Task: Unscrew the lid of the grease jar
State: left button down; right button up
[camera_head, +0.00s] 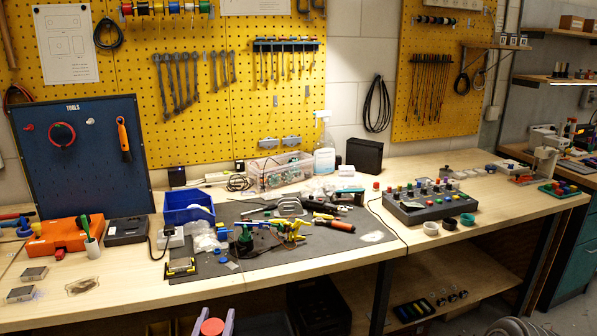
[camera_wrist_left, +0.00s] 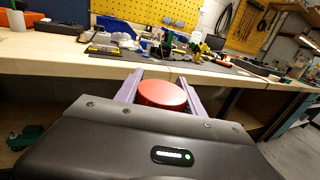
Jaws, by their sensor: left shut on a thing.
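A round red lid (camera_head: 212,327) shows at the bottom edge of the head view, in front of the bench. It also shows in the left wrist view (camera_wrist_left: 162,96) as a red disc. My left gripper (camera_head: 213,318) has its two pale purple fingers on either side of the lid and is shut on it. The gripper holds it in the air, apart from the bench. Whether a jar body is under the lid is hidden. My right gripper is not in view.
The wooden bench (camera_head: 120,290) has a grey mat (camera_head: 285,262) crowded with tools. A blue bin (camera_head: 188,207), an orange case (camera_head: 65,236) and a control box with coloured knobs (camera_head: 425,205) stand on it. The bench's front left strip has some bare wood.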

pick_arm(q)
jog(key=s+d+f+m+g+h, duration=0.2)
jog(key=s+d+f+m+h, duration=0.1)
jog(key=d, duration=0.4)
jog(key=s+d+f+m+g+h, duration=0.2)
jog(key=s+d+f+m+h, duration=0.1)
jog(key=s+d+m+h, duration=0.2)
jog(key=s+d+h, duration=0.2)
jog(key=d+h, duration=0.1)
jog(key=shift+s+d+f+h, duration=0.2)
jog(key=shift+s+f+h, duration=0.05)
jog(key=shift+f+h, duration=0.1)
